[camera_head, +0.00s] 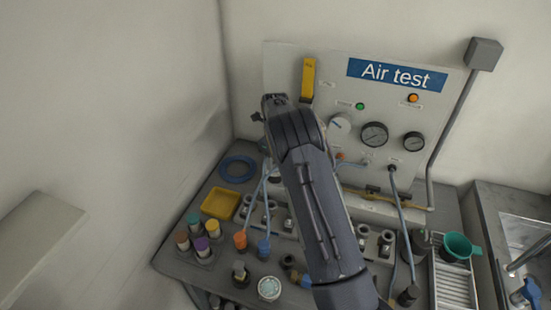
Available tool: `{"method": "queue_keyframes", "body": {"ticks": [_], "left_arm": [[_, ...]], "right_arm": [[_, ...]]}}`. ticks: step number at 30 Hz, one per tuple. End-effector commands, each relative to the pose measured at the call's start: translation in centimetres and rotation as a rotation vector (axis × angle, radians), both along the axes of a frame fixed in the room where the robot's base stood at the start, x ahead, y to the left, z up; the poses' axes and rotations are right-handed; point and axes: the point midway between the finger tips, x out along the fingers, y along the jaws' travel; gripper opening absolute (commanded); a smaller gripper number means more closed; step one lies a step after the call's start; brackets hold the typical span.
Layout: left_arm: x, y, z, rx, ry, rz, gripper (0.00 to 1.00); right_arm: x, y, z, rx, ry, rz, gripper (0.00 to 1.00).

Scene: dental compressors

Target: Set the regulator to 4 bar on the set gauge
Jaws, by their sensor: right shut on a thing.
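The Air test panel (290,70) stands upright at the back. My right arm reaches up to it from the bottom, and my right gripper (275,104) is at its left part, below the yellow lever. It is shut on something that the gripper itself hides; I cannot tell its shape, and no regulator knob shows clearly. To the right are a pale dial (340,124) with a blue pointer, a larger dark-rimmed gauge (374,134) and a smaller gauge (413,141). Their readings are too small to tell. My left gripper is out of view.
A yellow lever (308,78) and green (360,106) and orange (413,98) lamps are on the panel. Hoses hang below it. The bench holds a yellow tray (220,204), a blue ring (238,168), several colored fittings and a teal cup (458,247). A wall stands close at left.

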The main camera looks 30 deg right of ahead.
Motion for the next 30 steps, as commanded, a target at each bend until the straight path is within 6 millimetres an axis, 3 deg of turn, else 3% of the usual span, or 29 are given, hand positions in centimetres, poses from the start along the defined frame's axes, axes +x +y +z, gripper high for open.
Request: {"method": "queue_keyframes", "body": {"ticks": [14, 15, 19, 30], "left_arm": [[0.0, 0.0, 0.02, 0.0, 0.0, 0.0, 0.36], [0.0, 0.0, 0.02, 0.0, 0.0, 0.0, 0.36], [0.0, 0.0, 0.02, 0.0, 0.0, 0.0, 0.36], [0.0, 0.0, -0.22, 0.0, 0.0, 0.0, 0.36]], "right_arm": [[0.11, -0.02, 0.14, -0.001, -0.005, -0.011, 0.24], [0.11, -0.02, 0.14, -0.001, -0.005, -0.011, 0.52], [0.08, -0.01, 0.1, -0.001, -0.004, -0.011, 0.69], [0.08, -0.02, 0.71, -0.001, -0.004, -0.01, 0.69]]}}
